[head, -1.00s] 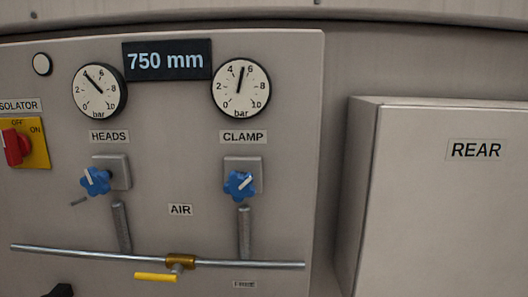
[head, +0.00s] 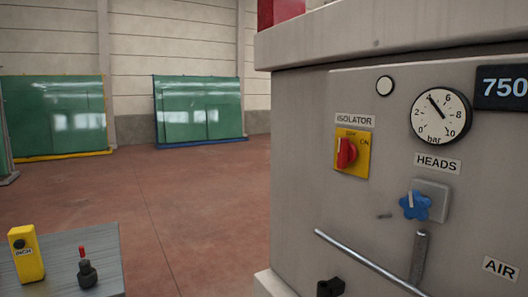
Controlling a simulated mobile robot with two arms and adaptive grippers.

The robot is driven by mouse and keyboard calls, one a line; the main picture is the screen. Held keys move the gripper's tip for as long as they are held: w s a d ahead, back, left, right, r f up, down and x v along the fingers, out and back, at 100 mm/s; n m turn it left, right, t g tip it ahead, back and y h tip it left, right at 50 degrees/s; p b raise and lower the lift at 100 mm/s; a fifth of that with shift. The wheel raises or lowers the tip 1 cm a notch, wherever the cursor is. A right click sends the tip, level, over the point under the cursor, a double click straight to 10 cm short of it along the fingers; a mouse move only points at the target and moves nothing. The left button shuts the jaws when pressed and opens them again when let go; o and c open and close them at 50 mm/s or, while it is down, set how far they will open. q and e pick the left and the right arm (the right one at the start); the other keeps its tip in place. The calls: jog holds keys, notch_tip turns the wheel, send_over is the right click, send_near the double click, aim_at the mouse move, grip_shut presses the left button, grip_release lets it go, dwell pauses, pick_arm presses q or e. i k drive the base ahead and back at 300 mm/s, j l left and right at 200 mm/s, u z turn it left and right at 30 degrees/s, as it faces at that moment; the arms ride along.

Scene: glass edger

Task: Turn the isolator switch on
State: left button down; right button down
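The isolator switch is a red rotary knob (head: 346,154) on a yellow plate (head: 362,158), below an ISOLATOR label (head: 355,120) on the grey machine panel. OFF is marked at the plate's top and ON at its upper right. The knob's grip stands roughly upright, towards the OFF mark. Neither of my grippers shows in the head view.
Right of the switch are a HEADS gauge (head: 441,116), a blue knob (head: 415,205) and a metal pipe (head: 370,262). A table (head: 70,262) at lower left carries a yellow INCH box (head: 26,254) and a small red-topped item (head: 86,270). The red floor (head: 200,215) between is clear.

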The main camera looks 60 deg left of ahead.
aim_at(348, 151)
jog(key=u, duration=1.35)
